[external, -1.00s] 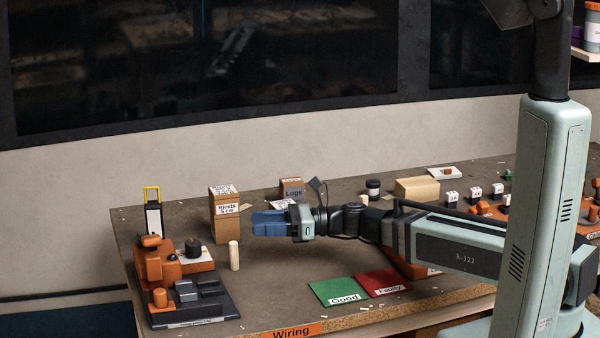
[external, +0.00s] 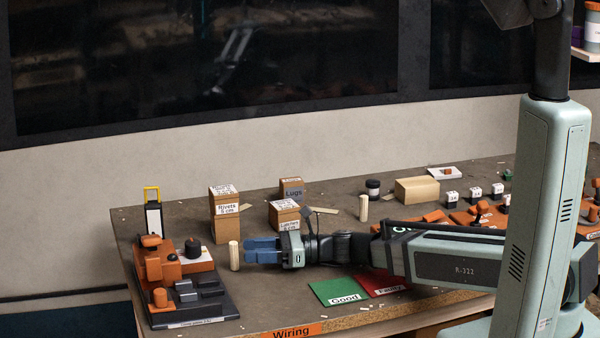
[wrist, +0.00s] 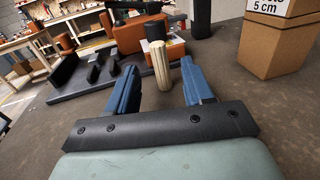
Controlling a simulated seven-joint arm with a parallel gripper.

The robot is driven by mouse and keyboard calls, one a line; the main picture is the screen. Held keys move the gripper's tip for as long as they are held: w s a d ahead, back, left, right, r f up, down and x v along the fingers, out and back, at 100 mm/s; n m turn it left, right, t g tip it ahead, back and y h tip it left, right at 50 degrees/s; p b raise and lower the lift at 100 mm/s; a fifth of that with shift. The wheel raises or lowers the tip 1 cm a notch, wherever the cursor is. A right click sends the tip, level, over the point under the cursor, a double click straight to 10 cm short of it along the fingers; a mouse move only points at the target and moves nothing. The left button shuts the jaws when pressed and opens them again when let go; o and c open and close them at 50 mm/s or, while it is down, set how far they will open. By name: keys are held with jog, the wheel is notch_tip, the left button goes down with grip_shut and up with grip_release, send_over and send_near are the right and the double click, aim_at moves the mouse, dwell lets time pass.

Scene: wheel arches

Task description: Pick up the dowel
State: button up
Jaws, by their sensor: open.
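A pale wooden dowel (external: 234,256) stands upright on the bench, to the right of the orange and black fixture. In the wrist view the dowel (wrist: 160,66) shows ahead, in line with the gap between my two blue fingers. My gripper (external: 248,250) is open and held level, low over the bench, with its fingertips just right of the dowel. In the wrist view my gripper (wrist: 158,80) has nothing held. I cannot tell whether the tips have reached the dowel's sides. A second pale dowel (external: 363,207) stands farther back on the bench.
The orange and black fixture (external: 185,285) stands close beyond the dowel. Cardboard boxes (external: 226,230) labelled Rivets and a Latches box (external: 285,214) stand behind my gripper. A green Good mat (external: 338,291) and a red Faulty mat (external: 384,284) lie nearer the front edge.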

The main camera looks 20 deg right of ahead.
aim_at(234, 269)
jog(key=x, duration=0.5)
jog(key=shift+a, duration=0.25)
grip_shut()
jog(key=shift+r, duration=0.1)
